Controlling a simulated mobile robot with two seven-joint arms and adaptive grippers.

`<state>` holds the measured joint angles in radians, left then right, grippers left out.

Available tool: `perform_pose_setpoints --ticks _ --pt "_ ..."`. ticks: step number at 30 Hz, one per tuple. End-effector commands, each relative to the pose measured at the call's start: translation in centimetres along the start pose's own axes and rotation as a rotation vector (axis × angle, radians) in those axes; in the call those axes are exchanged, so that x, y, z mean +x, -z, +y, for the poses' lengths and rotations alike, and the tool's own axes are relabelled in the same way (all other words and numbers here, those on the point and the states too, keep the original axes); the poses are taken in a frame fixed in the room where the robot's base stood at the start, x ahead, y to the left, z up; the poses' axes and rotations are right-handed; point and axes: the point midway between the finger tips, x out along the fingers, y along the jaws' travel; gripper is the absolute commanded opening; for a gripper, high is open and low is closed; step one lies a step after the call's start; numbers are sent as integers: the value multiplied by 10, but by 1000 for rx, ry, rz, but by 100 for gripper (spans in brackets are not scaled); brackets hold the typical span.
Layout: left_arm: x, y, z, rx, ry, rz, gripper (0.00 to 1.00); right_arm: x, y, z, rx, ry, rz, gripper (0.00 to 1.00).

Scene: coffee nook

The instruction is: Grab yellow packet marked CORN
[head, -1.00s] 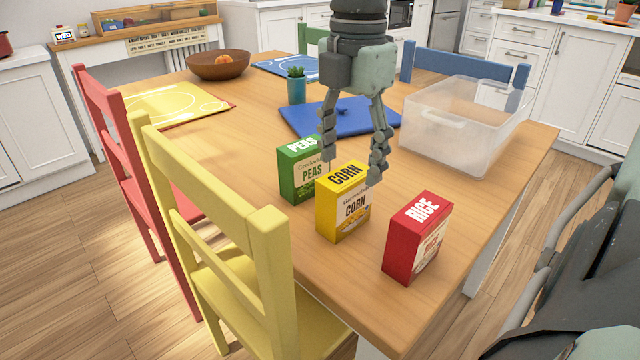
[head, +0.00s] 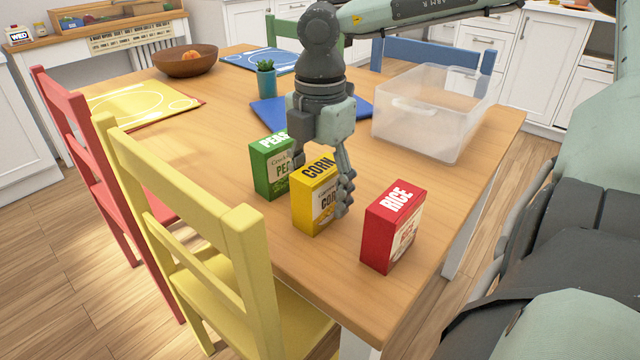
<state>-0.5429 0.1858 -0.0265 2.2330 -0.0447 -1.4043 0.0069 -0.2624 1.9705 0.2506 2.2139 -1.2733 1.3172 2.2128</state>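The yellow CORN packet (head: 313,204) stands upright on the wooden table, between the green PEAS packet (head: 267,170) and the red RICE packet (head: 390,228). My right gripper (head: 320,188) points down over the CORN packet, with its fingers spread and lowered around it. One finger is at the packet's right side; the other passes behind its left side, between CORN and PEAS, with its tip hidden. The fingers look as wide apart as before, so the gripper appears open; contact with the packet cannot be made out. My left gripper is not in view.
Behind the gripper are a blue item (head: 268,113), a plant in a teal pot (head: 266,80) and a clear bin (head: 425,130). A yellow chair (head: 240,250) stands close to the near-left table edge.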

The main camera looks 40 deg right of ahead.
Motion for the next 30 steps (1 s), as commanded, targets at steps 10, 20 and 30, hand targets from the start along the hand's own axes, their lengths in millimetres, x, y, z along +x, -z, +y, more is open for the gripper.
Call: perform_pose_setpoints --ticks 10,20,30 --pt "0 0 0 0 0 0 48 0 0 0 0 0 -1 18" --pt "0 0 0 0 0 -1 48 -1 0 0 0 -1 -1 3" --pt "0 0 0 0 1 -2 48 -27 -1 1 1 -6 -3 3"
